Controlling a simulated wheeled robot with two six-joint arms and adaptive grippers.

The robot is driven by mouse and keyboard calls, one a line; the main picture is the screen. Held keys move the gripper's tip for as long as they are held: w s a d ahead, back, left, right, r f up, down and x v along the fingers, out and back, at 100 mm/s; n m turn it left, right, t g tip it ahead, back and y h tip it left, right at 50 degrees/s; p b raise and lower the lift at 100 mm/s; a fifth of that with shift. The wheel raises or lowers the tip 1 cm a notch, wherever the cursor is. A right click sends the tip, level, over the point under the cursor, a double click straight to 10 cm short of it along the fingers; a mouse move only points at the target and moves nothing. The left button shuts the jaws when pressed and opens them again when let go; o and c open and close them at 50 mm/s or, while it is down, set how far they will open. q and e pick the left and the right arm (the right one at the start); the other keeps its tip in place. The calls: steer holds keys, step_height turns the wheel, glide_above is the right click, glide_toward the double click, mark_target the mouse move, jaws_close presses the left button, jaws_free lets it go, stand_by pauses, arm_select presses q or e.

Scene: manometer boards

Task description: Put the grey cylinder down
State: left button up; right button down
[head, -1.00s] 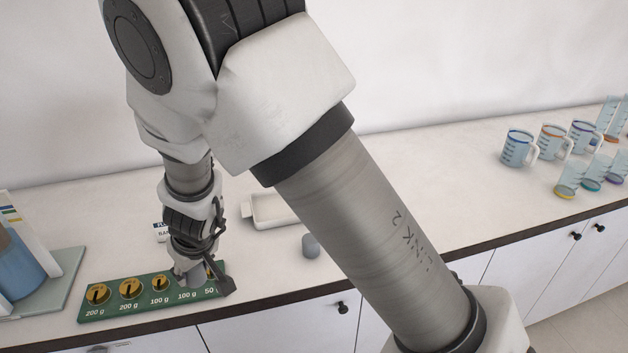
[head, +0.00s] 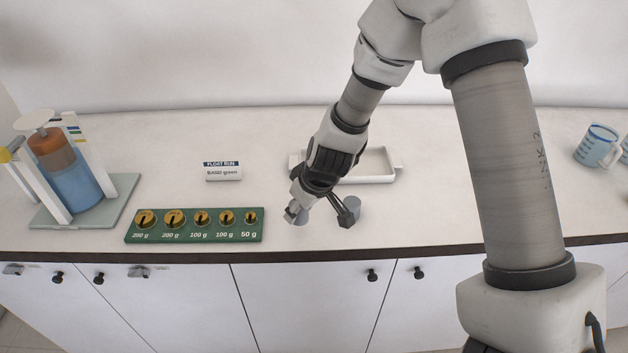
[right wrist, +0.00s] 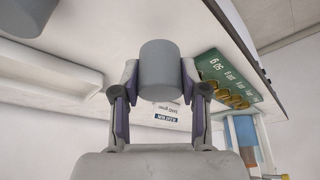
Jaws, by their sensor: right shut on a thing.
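My right gripper (head: 299,214) is shut on a grey cylinder (head: 302,218), over the front part of the counter just right of the green weight board. In the right wrist view the held cylinder (right wrist: 165,66) sits between the two fingers, with its sides against the pads. In the head view the gripper hides much of it, and I cannot tell whether its base touches the counter. A second grey cylinder (head: 353,205) stands on the counter to the right, partly behind a dark part of my gripper. My left gripper is not in view.
The green board (head: 194,236) holds several brass weights. A white tray (head: 385,179) lies behind the gripper. A label card (head: 222,172) stands behind the board. A blue cylinder apparatus (head: 72,185) is at the left, measuring jugs (head: 597,146) at the right. The counter's front edge is close.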

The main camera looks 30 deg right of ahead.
arm_select(q)
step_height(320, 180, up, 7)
steer(key=p, duration=0.4)
arm_select(e)
steer(key=d, duration=0.2)
steer(key=w+d, duration=0.1)
steer(key=d, duration=0.1)
steer(key=w+d, duration=0.1)
steer(key=d, duration=0.1)
steer(key=shift+f, duration=0.2)
step_height(320, 180, down, 4)
steer(key=b, duration=0.4)
steer(key=shift+s+f, duration=0.1)
steer(key=shift+a, duration=0.15)
steer(key=c, duration=0.6)
jaws_free()
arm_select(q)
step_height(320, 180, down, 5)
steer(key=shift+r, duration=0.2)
